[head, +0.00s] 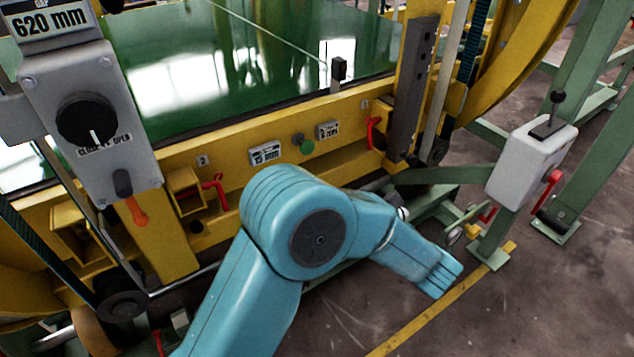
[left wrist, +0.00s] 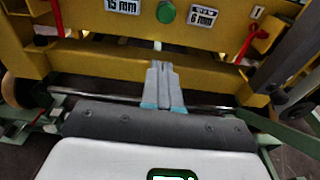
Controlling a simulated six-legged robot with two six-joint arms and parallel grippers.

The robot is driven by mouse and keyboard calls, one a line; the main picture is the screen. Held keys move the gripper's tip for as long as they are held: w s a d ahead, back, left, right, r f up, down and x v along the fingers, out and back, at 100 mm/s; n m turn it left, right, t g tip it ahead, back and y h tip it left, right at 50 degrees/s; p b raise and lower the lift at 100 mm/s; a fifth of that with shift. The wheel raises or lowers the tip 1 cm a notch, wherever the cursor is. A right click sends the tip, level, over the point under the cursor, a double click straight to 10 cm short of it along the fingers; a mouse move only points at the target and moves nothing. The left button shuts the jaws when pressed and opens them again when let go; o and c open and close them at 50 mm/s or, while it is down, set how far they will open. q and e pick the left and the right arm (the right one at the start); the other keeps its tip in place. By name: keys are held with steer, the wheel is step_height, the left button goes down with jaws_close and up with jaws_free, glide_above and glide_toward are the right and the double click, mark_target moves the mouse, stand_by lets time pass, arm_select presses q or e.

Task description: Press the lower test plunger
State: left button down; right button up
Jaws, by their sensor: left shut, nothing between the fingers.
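A round green plunger (head: 307,147) sits on the yellow beam between the 15 mm and 6 mm plates. In the left wrist view the green plunger (left wrist: 166,12) is at the top edge, a little beyond and almost in line with my fingers. My left gripper (left wrist: 160,66) is shut and empty, pointing toward the beam and apart from the plunger. In the head view my blue left arm crosses the lower middle, and its gripper is hidden. My right gripper is in neither view.
A red lever (head: 217,186) sits left of the plunger and another red lever (head: 372,132) right of it, both on the yellow beam. A grey switch box (head: 92,125) stands at left, a white lever box (head: 531,165) at right. Floor is open at lower right.

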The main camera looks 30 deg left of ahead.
mark_target(309, 149)
arm_select(q)
steer(key=shift+w+d+r+t+y, duration=0.15)
steer(key=shift+r+t+y, duration=0.1)
steer(key=shift+r, duration=0.35)
steer(key=shift+d+r+t+y, duration=0.15)
steer(key=shift+r+y, duration=0.1)
steer(key=shift+r, duration=0.3)
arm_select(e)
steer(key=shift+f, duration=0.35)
arm_select(q)
steer(key=b+x, duration=0.2)
steer(key=x, duration=0.4)
steer(key=b+x, duration=0.2)
steer(key=x, duration=0.5)
steer(key=shift+a+f, duration=0.2)
steer(key=shift+w+a+r, duration=0.1)
steer(key=shift+a, duration=0.2)
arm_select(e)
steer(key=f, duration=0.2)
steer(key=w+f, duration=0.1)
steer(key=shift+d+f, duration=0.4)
arm_select(q)
steer(key=shift+a, duration=0.1)
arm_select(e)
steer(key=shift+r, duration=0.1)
